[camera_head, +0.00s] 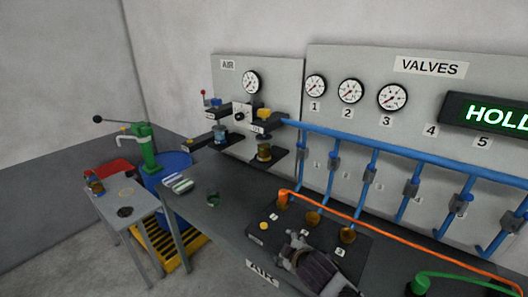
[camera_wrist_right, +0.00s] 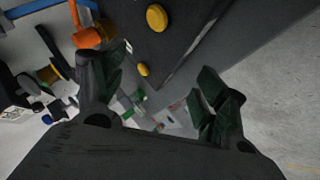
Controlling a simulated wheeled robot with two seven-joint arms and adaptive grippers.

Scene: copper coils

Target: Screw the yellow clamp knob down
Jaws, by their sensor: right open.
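The yellow clamp knob (camera_head: 264,113) sits on top of the right-hand dark clamp bracket on the AIR panel. A copper-coloured coil (camera_head: 264,153) stands on the lower plate beneath it. My right gripper (camera_head: 292,250) is low at the front, over the dark box on the bench, well below and apart from the knob. In the right wrist view its two fingers (camera_wrist_right: 160,95) are spread with nothing between them. A small yellow shape (camera_wrist_right: 47,75) at the left there may be the knob; I cannot tell. My left gripper is in neither view.
A second clamp holds a blue-banded coil (camera_head: 221,136) at left. Blue pipes (camera_head: 370,147) line the wall at right. The bench (camera_head: 235,213) is mostly clear at left.

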